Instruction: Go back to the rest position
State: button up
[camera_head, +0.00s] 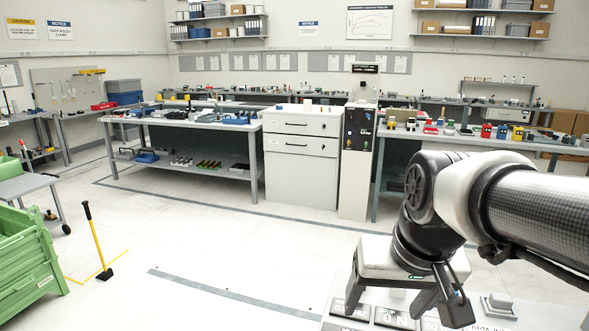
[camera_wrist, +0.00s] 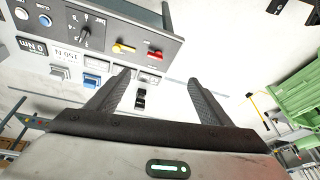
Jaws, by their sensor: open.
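My gripper (camera_head: 440,308) is at the lower right of the head view, pointing down over a light panel (camera_head: 328,325) cut off by the bottom edge. In the wrist view, the two dark fingers of my gripper (camera_wrist: 158,78) stand apart with nothing held between them. Past the fingers is a grey control panel (camera_wrist: 95,25) with a black knob, a yellow lever (camera_wrist: 124,48), a red lever (camera_wrist: 155,54) and labels. A blue switch (camera_wrist: 92,80) and a small black part (camera_wrist: 140,99) lie near the left finger. Whether the fingers touch the panel cannot be told.
Open floor (camera_head: 230,240) lies left of my arm. A green crate (camera_head: 30,255) and a yellow-handled tool (camera_head: 96,240) stand at the far left. Workbenches (camera_head: 190,124) and a white drawer cabinet (camera_head: 300,155) stand at the back.

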jog(key=s+n+t, duration=0.1)
jog(key=s+t, duration=0.1)
jog(key=s, duration=0.4)
notch_tip(320, 180, up, 13)
jog(key=p, duration=1.2)
jog(key=shift+f+g+p, duration=0.15)
jog(key=shift+g+p, duration=0.15)
jog(key=shift+w, duration=0.1)
